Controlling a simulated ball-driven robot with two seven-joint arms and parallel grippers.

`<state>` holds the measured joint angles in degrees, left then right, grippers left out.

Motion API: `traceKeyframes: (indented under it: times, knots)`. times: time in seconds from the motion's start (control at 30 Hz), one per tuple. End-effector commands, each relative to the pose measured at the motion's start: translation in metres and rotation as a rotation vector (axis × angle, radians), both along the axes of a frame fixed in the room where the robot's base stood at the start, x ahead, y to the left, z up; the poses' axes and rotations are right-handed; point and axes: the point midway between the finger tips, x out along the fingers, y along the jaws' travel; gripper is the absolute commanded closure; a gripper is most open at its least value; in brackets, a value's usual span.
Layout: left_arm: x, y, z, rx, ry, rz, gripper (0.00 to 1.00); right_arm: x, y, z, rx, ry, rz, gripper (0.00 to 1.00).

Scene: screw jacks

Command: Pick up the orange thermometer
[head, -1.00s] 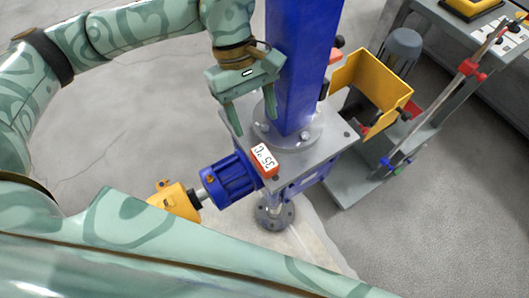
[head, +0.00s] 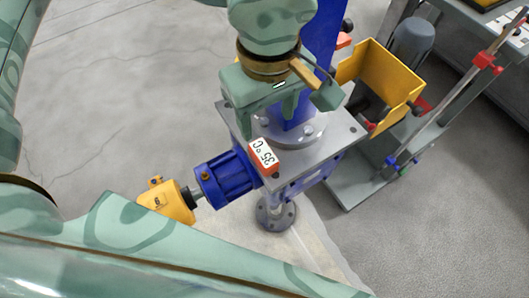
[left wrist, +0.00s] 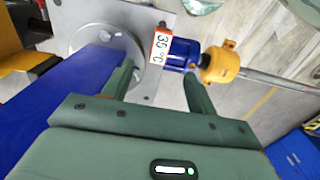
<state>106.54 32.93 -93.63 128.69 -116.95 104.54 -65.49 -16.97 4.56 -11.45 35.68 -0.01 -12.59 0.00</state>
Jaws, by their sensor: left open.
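The orange thermometer (head: 264,156), a small orange block with a white "35°C" face, sits on the edge of the grey steel plate of the screw jack (head: 340,143), beside the blue motor. It also shows in the left wrist view (left wrist: 160,46), just beyond the fingertips and roughly between them. My left gripper (head: 266,124) is open and empty, above the plate and close to the thermometer, not visibly touching it. Its two fingers (left wrist: 158,72) also show spread in the left wrist view. My right gripper is out of view.
A blue column (head: 318,40) rises from the plate right beside my left gripper. The blue motor (head: 225,180) and yellow end piece (head: 166,201) extend to the left. A yellow guard (head: 380,80) and grey trolley (head: 350,185) stand at right. The floor at left is clear.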

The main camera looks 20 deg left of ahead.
Motion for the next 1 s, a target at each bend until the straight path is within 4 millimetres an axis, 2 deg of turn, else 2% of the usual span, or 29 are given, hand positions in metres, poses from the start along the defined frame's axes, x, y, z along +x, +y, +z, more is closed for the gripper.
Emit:
traceKeyframes:
  times: [0.03, 0.1, 0.3, 0.47, 0.77, 1.0]
  knots:
    - [0.0, 0.0, -0.018, 0.0, 0.009, -0.002, 0.42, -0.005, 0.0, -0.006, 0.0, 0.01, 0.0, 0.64]
    - [0.0, 0.0, -0.037, 0.001, 0.009, -0.001, 0.42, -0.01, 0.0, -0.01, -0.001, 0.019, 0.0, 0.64]
    - [0.0, 0.0, -0.073, -0.001, 0.006, 0.0, 0.42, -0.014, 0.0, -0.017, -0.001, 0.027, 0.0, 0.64]
    - [0.0, 0.001, -0.083, -0.001, 0.003, 0.0, 0.42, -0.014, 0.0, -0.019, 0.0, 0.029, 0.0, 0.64]
    - [0.002, 0.008, -0.129, -0.001, 0.005, -0.001, 0.42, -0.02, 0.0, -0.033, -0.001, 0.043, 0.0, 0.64]
    - [0.002, 0.007, -0.132, -0.001, 0.001, -0.001, 0.42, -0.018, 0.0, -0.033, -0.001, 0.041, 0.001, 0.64]
